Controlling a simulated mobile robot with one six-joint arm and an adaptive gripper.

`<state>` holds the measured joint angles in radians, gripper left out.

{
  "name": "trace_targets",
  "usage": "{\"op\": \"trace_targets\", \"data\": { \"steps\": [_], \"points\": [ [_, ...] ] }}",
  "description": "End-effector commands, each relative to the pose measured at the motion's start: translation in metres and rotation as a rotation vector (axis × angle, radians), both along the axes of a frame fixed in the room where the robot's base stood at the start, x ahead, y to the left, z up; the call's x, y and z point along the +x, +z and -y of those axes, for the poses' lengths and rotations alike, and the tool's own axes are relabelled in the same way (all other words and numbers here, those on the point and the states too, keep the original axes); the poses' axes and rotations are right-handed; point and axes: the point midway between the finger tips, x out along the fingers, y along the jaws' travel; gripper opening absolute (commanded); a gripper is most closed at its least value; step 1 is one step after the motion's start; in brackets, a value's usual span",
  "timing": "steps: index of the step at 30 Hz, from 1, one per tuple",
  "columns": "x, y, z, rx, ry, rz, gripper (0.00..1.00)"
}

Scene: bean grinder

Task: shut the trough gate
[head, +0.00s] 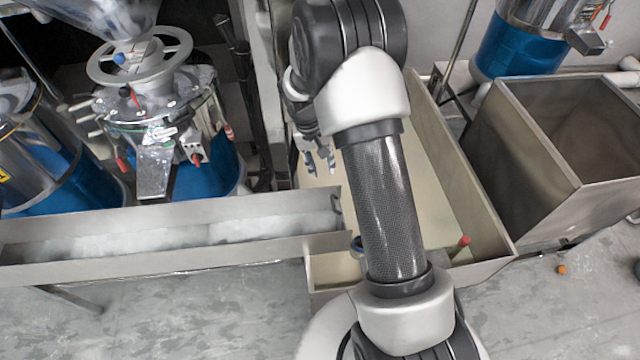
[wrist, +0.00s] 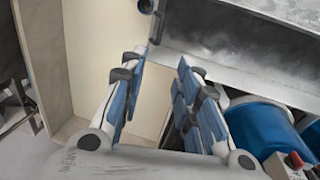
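The long metal trough (head: 150,262) runs across the left of the head view with pale material inside. In the wrist view the trough (wrist: 235,45) fills the upper right. A dark handle (head: 336,203) sits at the trough's right end and appears to belong to the gate; it also shows in the wrist view (wrist: 156,27). The gate panel is too unclear to tell open from shut. My gripper (head: 321,165) is above and behind this end, apart from the handle. In the wrist view its fingers (wrist: 162,62) are spread with nothing between them.
A cream-walled bin (head: 440,155) lies beneath my arm at the trough's end. A small round dark-and-blue part (head: 357,246) is near it. A grinder (head: 155,110) with a blue drum stands at left. A large metal bin (head: 480,150) stands at right.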

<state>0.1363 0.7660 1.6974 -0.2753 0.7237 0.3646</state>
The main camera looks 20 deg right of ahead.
Motion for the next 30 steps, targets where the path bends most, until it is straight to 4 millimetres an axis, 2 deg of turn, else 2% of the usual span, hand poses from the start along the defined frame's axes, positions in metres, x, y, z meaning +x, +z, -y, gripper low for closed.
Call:
{"op": "trace_targets", "data": {
  "steps": [5, 21, 24, 30],
  "points": [
    [-0.002, -0.021, 0.003, 0.0, -0.001, -0.005, 0.3],
    [-0.008, -0.134, 0.023, 0.001, -0.002, -0.005, 0.3],
    [-0.009, -0.15, 0.026, 0.002, -0.001, -0.004, 0.3],
    [-0.009, -0.168, 0.029, 0.002, 0.0, -0.002, 0.3]
  ]
}}
